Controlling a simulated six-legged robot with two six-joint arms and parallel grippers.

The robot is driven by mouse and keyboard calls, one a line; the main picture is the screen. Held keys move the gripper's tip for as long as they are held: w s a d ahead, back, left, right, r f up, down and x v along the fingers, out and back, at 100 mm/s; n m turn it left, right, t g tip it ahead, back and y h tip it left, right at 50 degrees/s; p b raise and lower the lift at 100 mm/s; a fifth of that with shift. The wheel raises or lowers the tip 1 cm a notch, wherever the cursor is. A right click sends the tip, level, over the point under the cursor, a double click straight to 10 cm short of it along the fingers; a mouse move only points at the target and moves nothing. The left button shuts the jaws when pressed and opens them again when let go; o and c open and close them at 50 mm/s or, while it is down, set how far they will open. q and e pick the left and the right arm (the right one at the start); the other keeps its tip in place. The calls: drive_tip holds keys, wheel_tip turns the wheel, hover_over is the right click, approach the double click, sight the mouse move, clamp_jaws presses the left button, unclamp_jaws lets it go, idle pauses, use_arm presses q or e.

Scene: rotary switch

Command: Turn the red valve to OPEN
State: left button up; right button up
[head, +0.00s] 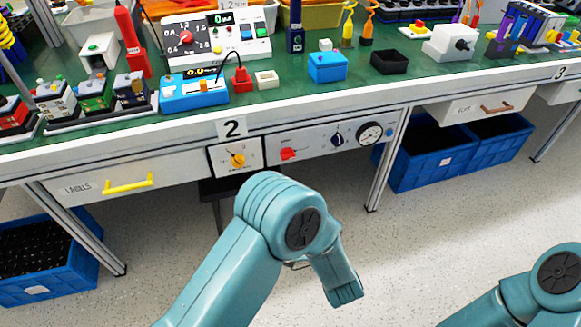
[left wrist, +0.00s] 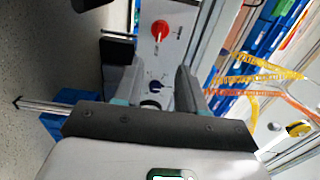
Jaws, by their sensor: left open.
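The red valve (head: 288,153) is a small red handle on the white panel (head: 316,143) under the front edge of the bench. It also shows near the top of the left wrist view (left wrist: 160,29), beyond the fingertips. Its labels are too small to read. My left gripper (left wrist: 155,85) is open and empty, its two fingers spread either side of a dark blue knob on the same panel in the picture. I cannot tell the distance to the panel. In the head view my left arm hides its own gripper. My right gripper is out of view; only part of that arm shows.
Beside the valve are the dark blue knob (head: 337,140) and a round gauge (head: 370,133). A yellow rotary switch (head: 238,160) is to the left, next to a drawer with a yellow handle (head: 128,184). A bench leg (head: 384,165) and blue crates (head: 428,153) stand to the right.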

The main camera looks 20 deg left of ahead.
sight(289, 159)
use_arm(q)
drive_tip(key=b+x, duration=0.3)
drive_tip(key=x, duration=1.2)
drive_tip(key=shift+a, duration=0.1)
clamp_jaws()
